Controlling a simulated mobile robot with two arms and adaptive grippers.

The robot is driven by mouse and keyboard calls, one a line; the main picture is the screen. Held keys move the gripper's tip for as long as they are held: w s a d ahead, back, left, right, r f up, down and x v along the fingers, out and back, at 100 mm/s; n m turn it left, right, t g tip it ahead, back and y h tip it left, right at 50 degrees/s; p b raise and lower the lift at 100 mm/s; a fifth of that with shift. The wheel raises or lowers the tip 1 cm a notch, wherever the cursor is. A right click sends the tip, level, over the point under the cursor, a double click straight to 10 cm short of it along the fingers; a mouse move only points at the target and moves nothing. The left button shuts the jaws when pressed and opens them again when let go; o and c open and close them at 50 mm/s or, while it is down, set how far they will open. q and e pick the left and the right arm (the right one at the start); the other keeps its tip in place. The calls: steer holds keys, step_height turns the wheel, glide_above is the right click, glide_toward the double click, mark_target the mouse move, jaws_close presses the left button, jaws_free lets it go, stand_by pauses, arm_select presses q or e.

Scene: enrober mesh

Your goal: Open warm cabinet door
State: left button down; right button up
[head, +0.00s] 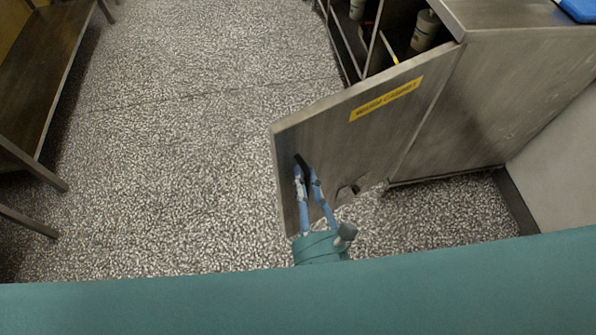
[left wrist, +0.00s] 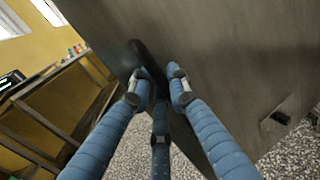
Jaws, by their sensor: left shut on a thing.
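The warm cabinet door (head: 352,140) is a grey metal panel with a yellow label (head: 386,98). In the head view it stands swung out from the cabinet (head: 500,95), and bottles show inside the opening. A dark handle (head: 301,160) sits near the door's free edge. My left gripper (head: 307,172) is shut on the handle. In the left wrist view the blue fingers (left wrist: 158,80) close around the dark handle (left wrist: 148,62) against the door panel (left wrist: 225,60). My right gripper is in neither view.
Bottles (head: 425,30) stand on the cabinet shelves. A blue item (head: 580,9) lies on the cabinet top. A dark table (head: 38,70) stands at the far left. Speckled floor (head: 180,150) lies clear between the table and the door.

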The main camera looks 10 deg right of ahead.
arm_select(q)
steer(key=shift+f, duration=0.1)
steer(key=c, duration=1.7)
jaws_free()
steer(key=shift+a, duration=0.1)
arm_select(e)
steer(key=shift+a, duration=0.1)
